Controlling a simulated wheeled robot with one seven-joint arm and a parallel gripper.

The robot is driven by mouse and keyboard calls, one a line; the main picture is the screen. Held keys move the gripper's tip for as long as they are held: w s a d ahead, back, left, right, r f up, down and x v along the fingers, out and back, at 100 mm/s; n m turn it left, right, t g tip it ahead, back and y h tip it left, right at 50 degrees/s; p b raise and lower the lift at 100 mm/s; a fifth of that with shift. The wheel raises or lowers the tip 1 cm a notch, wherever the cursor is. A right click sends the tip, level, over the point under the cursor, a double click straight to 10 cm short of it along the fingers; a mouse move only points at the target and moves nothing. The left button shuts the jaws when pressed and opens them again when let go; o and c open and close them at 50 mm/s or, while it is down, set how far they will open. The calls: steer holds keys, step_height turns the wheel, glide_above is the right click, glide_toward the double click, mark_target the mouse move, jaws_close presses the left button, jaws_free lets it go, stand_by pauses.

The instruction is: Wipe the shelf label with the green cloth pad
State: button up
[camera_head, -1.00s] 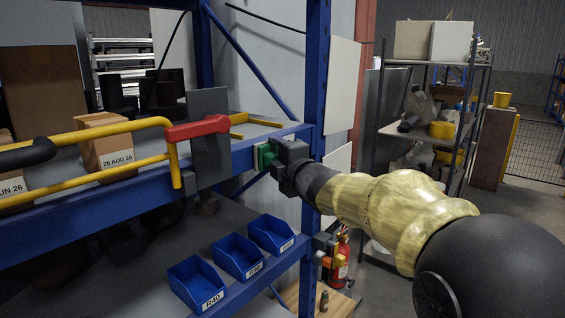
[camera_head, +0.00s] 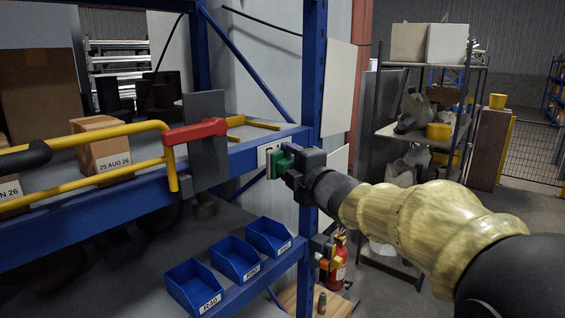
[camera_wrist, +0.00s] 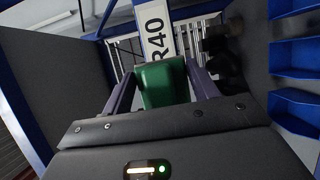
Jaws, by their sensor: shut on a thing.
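The green cloth pad (camera_head: 284,161) is held in my gripper (camera_head: 289,163), which is shut on it, at the right end of the blue shelf beam. It also shows between the two fingers in the wrist view (camera_wrist: 163,85). The white shelf label (camera_head: 264,153) is on the beam just left of the pad, partly covered by it in the head view. In the wrist view the label (camera_wrist: 157,32) reads R40 and extends beyond the pad's far edge. I cannot tell whether pad and label touch.
A yellow rail with a red handle (camera_head: 195,131) and a grey plate stands left of the label. A blue upright (camera_head: 311,95) is close behind my gripper. Blue bins (camera_head: 236,258) sit below. A cardboard box (camera_head: 102,150) is on the shelf.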

steer(key=shift+s+d, duration=0.35)
steer(key=shift+d, duration=0.1)
steer(key=shift+s+d, duration=0.95)
steer(key=shift+d, duration=0.25)
